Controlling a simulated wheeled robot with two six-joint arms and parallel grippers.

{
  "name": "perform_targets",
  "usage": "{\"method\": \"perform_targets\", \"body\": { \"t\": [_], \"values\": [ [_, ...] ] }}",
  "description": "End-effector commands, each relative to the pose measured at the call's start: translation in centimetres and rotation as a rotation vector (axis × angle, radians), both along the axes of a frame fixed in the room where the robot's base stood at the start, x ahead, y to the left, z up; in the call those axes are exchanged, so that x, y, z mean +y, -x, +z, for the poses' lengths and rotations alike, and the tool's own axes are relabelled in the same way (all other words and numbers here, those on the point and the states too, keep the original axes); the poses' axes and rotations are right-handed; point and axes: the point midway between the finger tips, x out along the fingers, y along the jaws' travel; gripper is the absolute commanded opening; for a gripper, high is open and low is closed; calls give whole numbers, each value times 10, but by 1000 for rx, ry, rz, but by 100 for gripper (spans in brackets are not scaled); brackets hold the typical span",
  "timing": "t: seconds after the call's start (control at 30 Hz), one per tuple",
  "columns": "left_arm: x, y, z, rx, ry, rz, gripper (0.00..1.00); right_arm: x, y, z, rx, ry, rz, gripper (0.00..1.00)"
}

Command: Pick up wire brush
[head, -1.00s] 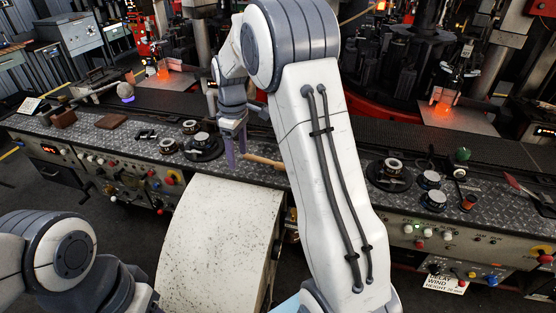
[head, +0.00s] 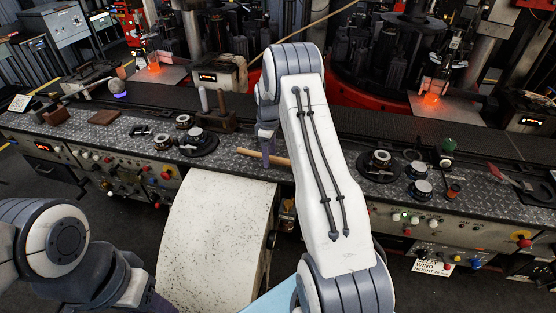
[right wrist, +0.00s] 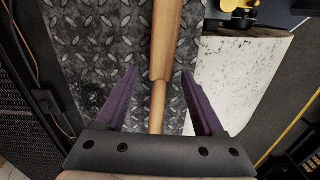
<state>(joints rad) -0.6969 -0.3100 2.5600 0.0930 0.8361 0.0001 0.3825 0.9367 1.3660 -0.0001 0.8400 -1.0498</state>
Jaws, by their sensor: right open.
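A tool with a plain wooden handle (head: 264,158), taken to be the wire brush, lies on the diamond-plate ledge. Its right part is hidden behind my right arm, so I cannot see bristles. In the right wrist view its handle (right wrist: 160,100) runs up between my fingers, thicker toward the top, and leaves the frame. My right gripper (head: 267,156) points down at the handle. In the right wrist view the right gripper (right wrist: 159,76) is open, one purple finger on each side of the handle with gaps. My left arm is at the lower left; its fingers are not clearly seen.
Dark round dials (head: 198,140) stand left of the handle, and more knobs (head: 380,162) to the right. A block with upright posts (head: 212,115) stands just behind. A pale curved cover (head: 215,235) lies in front. Red-handled tools (head: 508,178) lie far right.

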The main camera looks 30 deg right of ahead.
Motion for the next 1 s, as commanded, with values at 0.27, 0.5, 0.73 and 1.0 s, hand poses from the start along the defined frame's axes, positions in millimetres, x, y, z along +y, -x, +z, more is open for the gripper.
{"method": "perform_targets", "body": {
  "t": [0.27,0.5,0.73,1.0],
  "values": [
    [0,0,6,0,0,1,50,0,0,-18,-1,0,-1,70],
    [0,0,6,0,0,0,50,0,0,-18,-1,0,-1,28],
    [0,0,6,0,0,0,50,0,0,-17,-2,1,-1,0],
    [0,0,4,0,0,0,50,0,0,-14,-3,1,0,0]
  ]
}}
